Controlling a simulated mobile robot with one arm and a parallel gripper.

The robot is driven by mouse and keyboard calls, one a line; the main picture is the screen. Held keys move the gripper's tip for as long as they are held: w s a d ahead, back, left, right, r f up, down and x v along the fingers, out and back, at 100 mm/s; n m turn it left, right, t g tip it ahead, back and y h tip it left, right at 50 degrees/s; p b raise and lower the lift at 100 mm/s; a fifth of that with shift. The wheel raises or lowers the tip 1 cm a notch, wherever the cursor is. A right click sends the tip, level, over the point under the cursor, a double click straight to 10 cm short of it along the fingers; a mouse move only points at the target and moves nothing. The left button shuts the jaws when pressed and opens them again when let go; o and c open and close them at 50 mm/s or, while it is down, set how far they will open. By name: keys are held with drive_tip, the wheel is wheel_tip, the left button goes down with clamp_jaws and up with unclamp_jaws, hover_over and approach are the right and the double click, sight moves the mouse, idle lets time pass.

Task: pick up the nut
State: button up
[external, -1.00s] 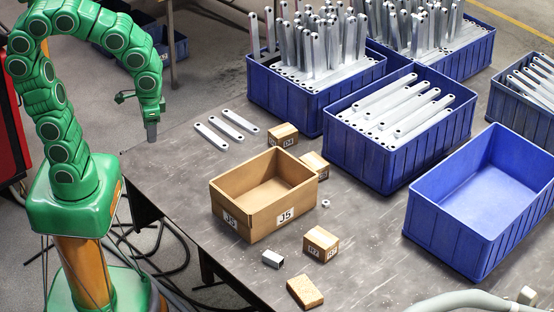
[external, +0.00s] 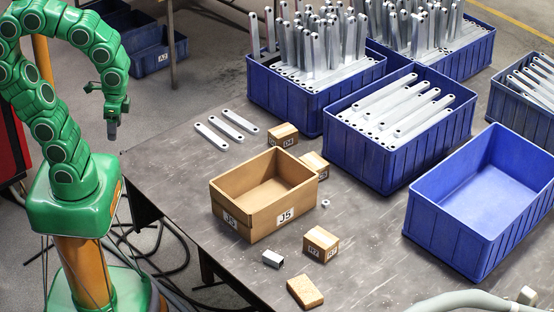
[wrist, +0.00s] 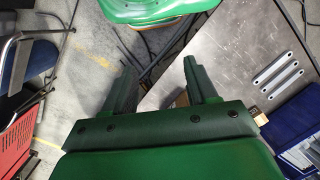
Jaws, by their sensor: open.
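The nut (external: 325,203) is a small light metal ring lying on the grey table, just right of the open cardboard box marked J5 (external: 246,218) in the external view. I cannot make it out in the wrist view. My gripper (external: 112,131) hangs beyond the table's left edge, far to the left of the nut. In the wrist view my gripper (wrist: 157,85) has its two dark green fingers apart with nothing between them.
Three flat metal brackets (external: 226,127) lie on the table. Small cartons (external: 320,244), a metal block (external: 272,259) and a tan block (external: 305,291) surround the box. Blue bins of brackets (external: 400,130) and an empty blue bin (external: 480,205) stand right.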

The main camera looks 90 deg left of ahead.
drive_tip(key=shift+d+f+m+h, duration=0.1)
drive_tip(key=shift+d+m+h, duration=0.2)
drive_tip(key=shift+d, duration=0.7)
drive_tip(key=w+a+f+n+t, duration=0.1)
drive_tip(key=w+a+f, duration=0.3)
drive_tip(key=w, duration=0.5)
drive_tip(key=w+a+f+n, duration=0.1)
drive_tip(key=w+a+n, duration=0.1)
drive_tip(key=w+a, duration=0.5)
drive_tip(key=w+a+f+n+t, duration=0.1)
drive_tip(key=w+a+f, duration=0.2)
drive_tip(key=w, duration=0.8)
drive_tip(key=w+a+f+n, duration=0.2)
drive_tip(key=w+a+f, duration=0.8)
drive_tip(key=a, duration=0.1)
drive_tip(key=shift+n+t+y, duration=0.6)
drive_tip(key=shift+n, duration=0.2)
drive_tip(key=shift+w+a+f, duration=0.65)
drive_tip(key=shift+a+f, duration=1.3)
drive_tip(key=shift+f, duration=1.05)
drive_tip(key=shift+w+a+f, duration=0.7)
drive_tip(key=shift+a+f, duration=1.2)
drive_tip(key=shift+f, duration=1.1)
drive_tip(key=shift+w+a+f, duration=0.65)
drive_tip(key=shift+a+f, duration=1.3)
drive_tip(key=shift+f, duration=1.05)
clamp_jaws()
